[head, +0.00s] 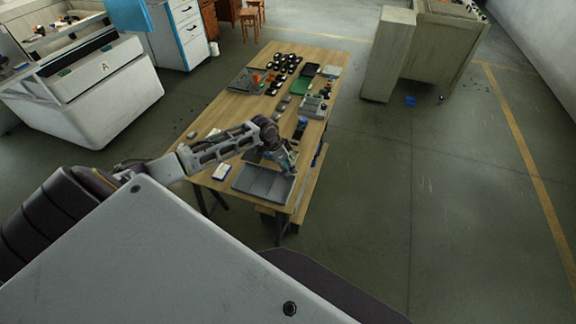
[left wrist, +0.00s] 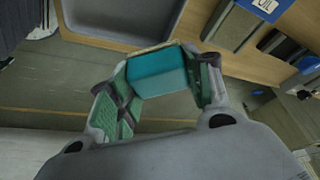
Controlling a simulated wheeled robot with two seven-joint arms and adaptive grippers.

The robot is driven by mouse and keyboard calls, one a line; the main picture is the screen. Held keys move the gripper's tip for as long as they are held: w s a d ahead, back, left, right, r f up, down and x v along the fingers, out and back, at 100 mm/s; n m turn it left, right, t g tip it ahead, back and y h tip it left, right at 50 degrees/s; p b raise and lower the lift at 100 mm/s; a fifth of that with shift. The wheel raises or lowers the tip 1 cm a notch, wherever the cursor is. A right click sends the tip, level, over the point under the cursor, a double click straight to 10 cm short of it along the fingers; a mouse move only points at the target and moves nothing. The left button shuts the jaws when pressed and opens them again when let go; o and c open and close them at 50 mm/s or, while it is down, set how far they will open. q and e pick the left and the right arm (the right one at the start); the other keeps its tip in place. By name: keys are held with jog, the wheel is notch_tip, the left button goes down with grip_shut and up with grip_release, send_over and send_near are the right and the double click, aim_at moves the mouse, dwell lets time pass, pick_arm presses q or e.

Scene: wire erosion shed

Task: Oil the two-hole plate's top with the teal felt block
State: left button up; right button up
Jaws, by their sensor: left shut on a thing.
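My left gripper (head: 289,166) is over the near right part of the workbench, by the grey tray (head: 264,183). In the left wrist view the same gripper (left wrist: 162,84) is shut on the teal felt block (left wrist: 157,72), one finger on each side of it. The block is clear of the tray, and a tan strip shows along its upper edge. The two-hole plate cannot be picked out with certainty; parts on the bench are small in the head view. My right gripper is not in view.
The long wooden bench (head: 231,106) holds several dark parts, a green tray (head: 301,86) and a white card (head: 221,172). In the left wrist view a blue OIL label (left wrist: 265,8) is at the upper right. The floor right of the bench is open.

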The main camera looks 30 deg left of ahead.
pick_arm(q)
jog(key=shift+r+n+y, duration=0.2)
jog(key=shift+n+y, duration=0.1)
jog(key=shift+n, duration=0.4)
jog(key=shift+w+d+r+n+t+y, duration=0.1)
jog(key=shift+d+r+n+t+y, duration=0.1)
jog(key=shift+n, duration=0.4)
jog(key=shift+d+r+n+t+y, duration=0.1)
jog(key=shift+n+y, duration=0.1)
jog(key=shift+n, duration=0.4)
jog(key=shift+d+r+n+y, duration=0.15)
jog(key=shift+d+n, duration=0.15)
jog(key=shift+n, duration=0.25)
jog(key=shift+d+n+y, duration=0.15)
jog(key=shift+d+n, duration=0.15)
jog(key=shift+n, duration=0.25)
jog(key=s+d+f+n+b, duration=0.2)
jog(key=s+d+f, duration=0.5)
jog(key=s+d, duration=0.3)
jog(key=shift+d+f+t+y+b, duration=0.3)
jog(key=shift+d+f+y+b, duration=0.1)
jog(key=shift+d, duration=0.6)
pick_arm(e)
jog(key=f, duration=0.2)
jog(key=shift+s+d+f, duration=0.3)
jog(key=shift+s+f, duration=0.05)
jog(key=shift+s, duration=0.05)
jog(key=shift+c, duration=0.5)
